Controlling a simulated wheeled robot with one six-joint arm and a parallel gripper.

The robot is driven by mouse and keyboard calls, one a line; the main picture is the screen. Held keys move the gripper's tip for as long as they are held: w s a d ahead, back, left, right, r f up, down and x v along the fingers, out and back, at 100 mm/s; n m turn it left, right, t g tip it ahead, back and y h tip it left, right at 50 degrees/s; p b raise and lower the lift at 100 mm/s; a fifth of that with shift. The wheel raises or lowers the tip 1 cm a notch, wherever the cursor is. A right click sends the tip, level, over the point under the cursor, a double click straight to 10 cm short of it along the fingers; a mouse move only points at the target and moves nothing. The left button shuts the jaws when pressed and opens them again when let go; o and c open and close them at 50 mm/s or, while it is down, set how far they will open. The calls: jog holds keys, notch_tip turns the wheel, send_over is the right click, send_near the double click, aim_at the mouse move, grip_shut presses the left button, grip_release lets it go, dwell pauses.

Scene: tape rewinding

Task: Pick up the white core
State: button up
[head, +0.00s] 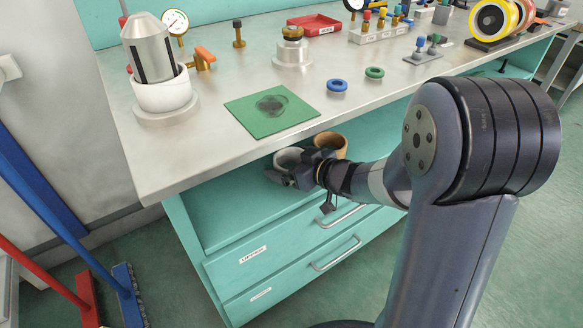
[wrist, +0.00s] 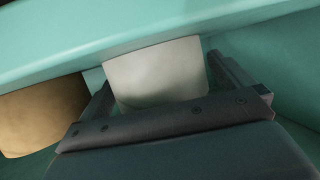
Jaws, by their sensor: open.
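The white core (head: 288,157) is a short pale cylinder upright on the open shelf under the bench top. It also shows in the wrist view (wrist: 157,72), between the two fingers of my gripper (wrist: 160,85). In the head view my gripper (head: 292,180) is at the shelf opening, in front of the white core and partly covering it. The fingers are open, one on each side of the core; I cannot tell whether either touches it. A brown core (head: 332,142) stands to the right in the head view, and on the left in the wrist view (wrist: 42,115).
The bench top edge (wrist: 120,45) runs close above the core and gripper. Drawers (head: 290,262) lie below the shelf. On the bench are a green mat (head: 245,117), blue ring (head: 337,86), green ring (head: 374,72) and metal cylinder (head: 150,50). The shelf's left part (head: 222,205) is clear.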

jog(key=c, duration=0.9)
jog(key=shift+r, duration=0.15)
jog(key=shift+c, duration=0.2)
